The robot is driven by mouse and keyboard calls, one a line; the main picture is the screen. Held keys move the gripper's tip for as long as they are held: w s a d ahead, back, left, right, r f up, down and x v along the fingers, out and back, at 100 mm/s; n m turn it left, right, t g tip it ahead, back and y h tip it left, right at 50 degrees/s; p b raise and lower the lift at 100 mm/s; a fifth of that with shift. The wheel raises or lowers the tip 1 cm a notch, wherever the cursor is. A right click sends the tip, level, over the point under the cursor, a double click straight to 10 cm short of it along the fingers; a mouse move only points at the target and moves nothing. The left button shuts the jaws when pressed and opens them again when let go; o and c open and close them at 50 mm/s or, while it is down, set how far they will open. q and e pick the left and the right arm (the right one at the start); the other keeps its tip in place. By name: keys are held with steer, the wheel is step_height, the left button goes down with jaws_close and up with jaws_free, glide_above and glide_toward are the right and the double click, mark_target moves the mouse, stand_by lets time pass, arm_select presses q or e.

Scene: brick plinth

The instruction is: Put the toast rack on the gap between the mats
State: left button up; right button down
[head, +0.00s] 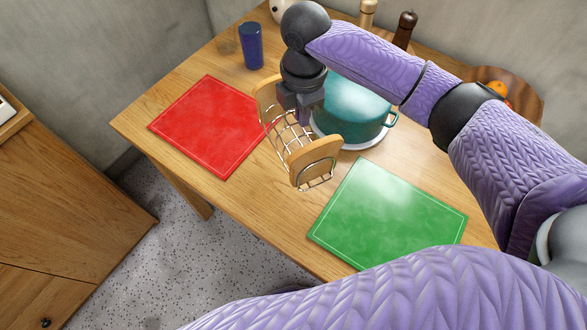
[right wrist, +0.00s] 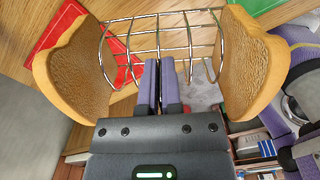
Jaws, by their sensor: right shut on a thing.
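The toast rack (head: 315,158) has wire bars between two bread-shaped wooden ends. My right gripper (head: 298,112) is shut on its wire middle, which also shows in the right wrist view (right wrist: 160,27). In the head view the rack appears over the bare wood between the red mat (head: 210,125) and the green mat (head: 388,215). Its far end overlaps the red mat's right corner in the picture. I cannot tell how high it is above the table. My left gripper is not in view.
A teal pot (head: 352,105) on a white base stands close behind the rack. A blue cup (head: 252,46), a pepper mill (head: 404,30) and a wooden bowl with fruit (head: 525,100) stand farther back. The table's front edge (head: 240,213) is near the gap.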

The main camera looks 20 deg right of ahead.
mark_target(301, 143)
steer(key=shift+w+r+n, duration=0.1)
steer(key=shift+w+n, duration=0.15)
steer(key=shift+n, duration=0.15)
steer(key=shift+f, duration=0.35)
step_height(301, 143, down, 9)
steer(key=b, duration=0.4)
steer(key=shift+f, duration=0.25)
steer(key=shift+r, duration=0.15)
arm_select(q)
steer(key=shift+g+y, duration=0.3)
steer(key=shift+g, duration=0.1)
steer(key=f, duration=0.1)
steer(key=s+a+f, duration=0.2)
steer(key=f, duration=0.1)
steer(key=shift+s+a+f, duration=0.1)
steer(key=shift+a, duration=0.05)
arm_select(e)
steer(key=c, duration=0.8)
jaws_free()
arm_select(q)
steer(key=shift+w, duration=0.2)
